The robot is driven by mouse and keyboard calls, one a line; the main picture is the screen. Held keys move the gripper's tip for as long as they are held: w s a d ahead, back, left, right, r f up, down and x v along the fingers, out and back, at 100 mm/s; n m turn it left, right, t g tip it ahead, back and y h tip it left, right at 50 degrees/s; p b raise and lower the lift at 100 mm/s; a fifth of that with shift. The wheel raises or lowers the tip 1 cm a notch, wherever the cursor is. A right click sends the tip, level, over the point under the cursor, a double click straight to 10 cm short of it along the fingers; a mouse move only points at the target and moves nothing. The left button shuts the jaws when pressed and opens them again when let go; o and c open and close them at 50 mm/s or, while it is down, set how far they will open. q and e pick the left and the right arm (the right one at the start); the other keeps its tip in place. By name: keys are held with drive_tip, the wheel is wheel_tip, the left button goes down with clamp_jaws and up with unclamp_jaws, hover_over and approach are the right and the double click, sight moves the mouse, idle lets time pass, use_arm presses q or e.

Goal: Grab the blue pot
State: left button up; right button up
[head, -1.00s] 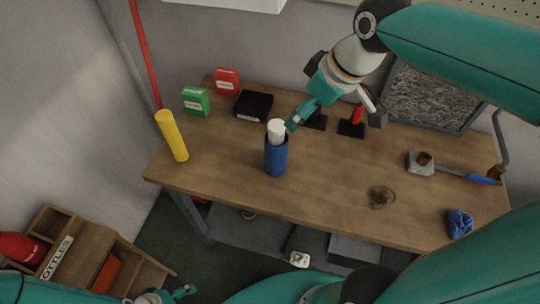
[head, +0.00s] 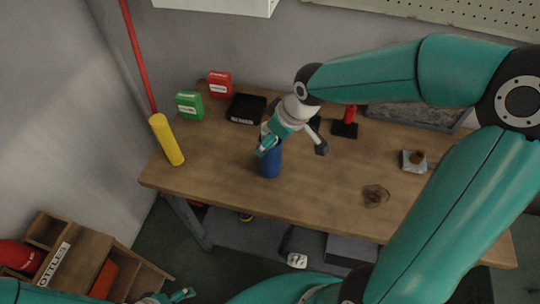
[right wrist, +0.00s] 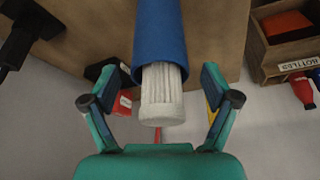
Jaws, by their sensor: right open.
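The blue pot (head: 270,164) is a blue cylinder standing near the front-middle of the wooden bench. My right gripper (head: 268,144) is at its top and hides its upper part in the head view. In the right wrist view, the blue pot (right wrist: 160,38) lies ahead with a white ribbed bundle (right wrist: 163,92) sticking out of its mouth. The open fingers of my right gripper (right wrist: 166,78) are on either side of the white bundle, with gaps on both sides. My left gripper (head: 183,295) shows only partly at the bottom edge; its finger gap is unclear.
On the bench (head: 215,165) stand a yellow cylinder (head: 166,140), a green box (head: 190,106), a red box (head: 220,84) and a black tray (head: 246,108). A red-handled item (head: 349,116) stands behind the pot. A shelf labelled bottles (head: 88,253) is lower left.

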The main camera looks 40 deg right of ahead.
drive_tip(key=shift+x, duration=1.1)
drive_tip(key=c, duration=1.6)
clamp_jaws()
drive_tip(key=shift+r, duration=0.15)
